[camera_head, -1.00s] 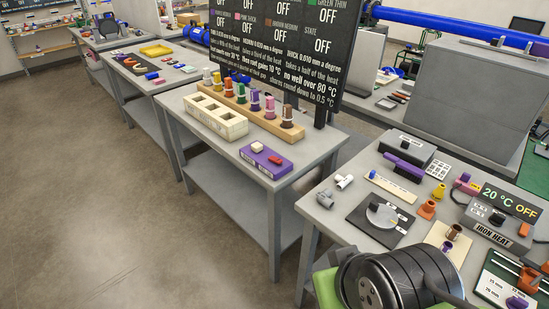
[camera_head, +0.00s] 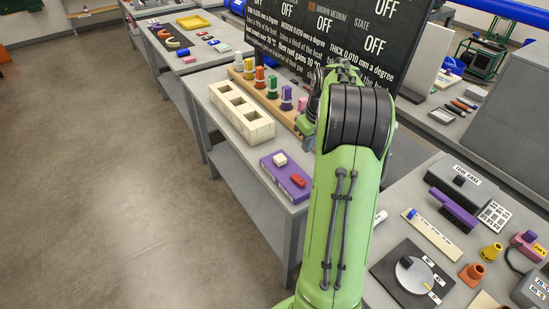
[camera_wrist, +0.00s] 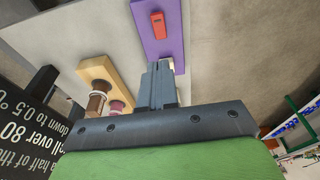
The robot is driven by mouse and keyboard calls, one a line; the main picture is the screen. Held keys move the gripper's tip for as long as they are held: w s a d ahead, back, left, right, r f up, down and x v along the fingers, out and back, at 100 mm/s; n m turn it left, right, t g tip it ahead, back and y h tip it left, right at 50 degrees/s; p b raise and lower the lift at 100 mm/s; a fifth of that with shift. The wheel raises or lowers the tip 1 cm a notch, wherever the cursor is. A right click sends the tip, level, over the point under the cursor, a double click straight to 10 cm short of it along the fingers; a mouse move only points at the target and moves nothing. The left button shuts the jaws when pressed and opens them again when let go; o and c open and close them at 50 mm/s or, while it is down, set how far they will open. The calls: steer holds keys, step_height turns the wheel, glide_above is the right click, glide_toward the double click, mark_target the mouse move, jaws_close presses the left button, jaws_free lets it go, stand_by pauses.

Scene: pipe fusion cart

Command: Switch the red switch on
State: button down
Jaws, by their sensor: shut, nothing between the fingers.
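The red switch (camera_head: 298,181) sits on a purple box (camera_head: 286,172) near the front of the middle table, with a white switch (camera_head: 280,159) beside it. In the wrist view the red switch (camera_wrist: 158,26) lies on the purple box (camera_wrist: 172,41), just beyond my fingertips. My gripper (camera_wrist: 160,66) is shut and empty, and its fingers overlap the box's near edge in the picture. I cannot tell whether they touch it. The white switch is mostly hidden behind the fingers there. In the head view my arm hides most of my gripper.
A cream tray with square compartments (camera_head: 262,131) and a wooden rack (camera_head: 236,76) of coloured pegs stand behind the box. A black board (camera_head: 290,25) rises behind the rack. A right-hand table (camera_head: 375,297) holds a dial plate and several tools. Open floor lies at left.

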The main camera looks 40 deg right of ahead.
steer(key=b, duration=0.2)
glide_toward(302, 182)
steer(key=x, duration=0.3)
steer(key=w+x, duration=0.1)
steer(key=x, duration=0.2)
steer(key=shift+d+r, duration=0.1)
steer(key=shift+r, duration=0.1)
steer(key=shift+f, duration=0.35)
steer(key=f+b, duration=0.1)
steer(key=b, duration=0.1)
steer(key=s+f+t+b, duration=0.1)
steer(key=b, duration=0.1)
steer(key=shift+t+b, duration=0.3)
steer(key=shift+b, duration=0.1)
steer(key=shift+r+p, duration=0.4)
steer(key=shift+r, duration=0.05)
steer(key=shift+w+r+p, duration=0.3)
steer(key=shift+w+p, duration=0.2)
steer(key=shift+w, duration=0.4)
steer(key=shift+r, duration=0.1)
